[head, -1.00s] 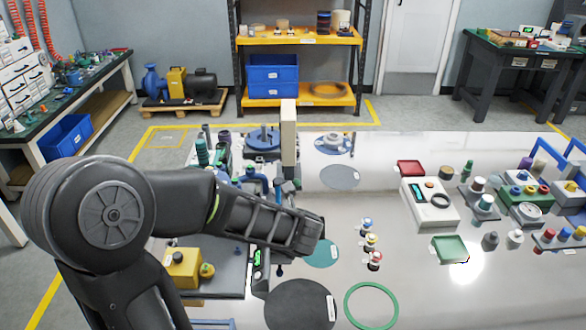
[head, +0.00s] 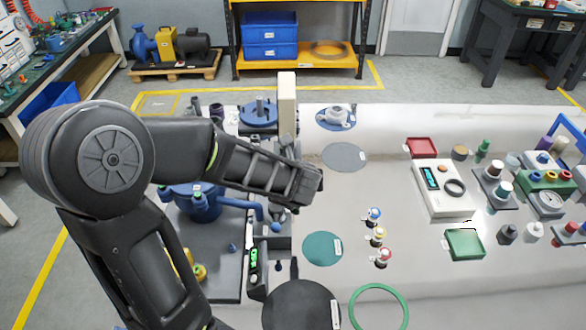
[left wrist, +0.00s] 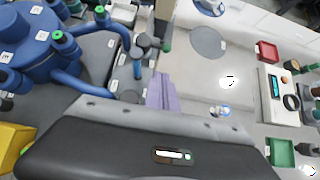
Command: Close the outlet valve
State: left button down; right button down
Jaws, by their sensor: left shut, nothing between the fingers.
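A blue pump-like test body (head: 196,203) with blue pipes stands on a dark plate, partly hidden behind my left arm. In the left wrist view the blue body (left wrist: 30,48) shows at upper left, with green-capped parts (left wrist: 58,36) on and beside it. Dark round valve-like parts (left wrist: 143,42) stand at the pipe ends; I cannot tell which is the outlet valve. My left gripper (head: 306,190) is over the right edge of this rig. My right gripper is not in view.
A tall beige post (head: 287,103) rises behind the gripper. Small red, yellow and blue-topped parts (head: 379,238) stand to the right. A white device (head: 443,190), a green tray (head: 465,244) and a red tray (head: 421,147) are farther right. A green ring (head: 379,307) lies at the front.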

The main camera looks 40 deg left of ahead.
pick_arm(q)
jog(key=w+r+x, duration=0.1)
jog(key=x, duration=1.2)
jog(key=shift+a, duration=0.45)
